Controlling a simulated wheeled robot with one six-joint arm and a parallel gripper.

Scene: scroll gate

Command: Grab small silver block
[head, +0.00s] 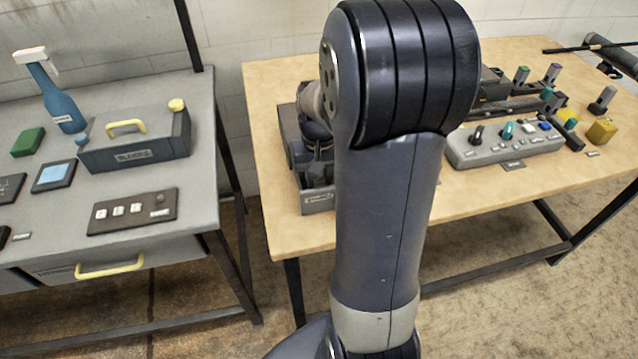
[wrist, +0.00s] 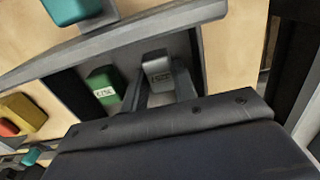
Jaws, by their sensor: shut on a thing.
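The small silver block (wrist: 157,70) shows in the wrist view, inside a grey open tray (wrist: 212,12) with a dark inside. Its label is too small to read. My gripper (wrist: 160,88) reaches down into the tray and is shut on the silver block. Most of my gripper is hidden behind the dark wrist housing in the wrist view. In the head view, my gripper (head: 318,165) is low over the same tray (head: 318,203), partly covered by my arm. The silver block cannot be made out there.
A green labelled block (wrist: 105,86) stands in the tray beside my gripper. A teal object (wrist: 72,8) lies outside the tray wall, and a yellow block (wrist: 22,115) is farther left. On the wooden table, a control box (head: 505,143) stands right of my arm.

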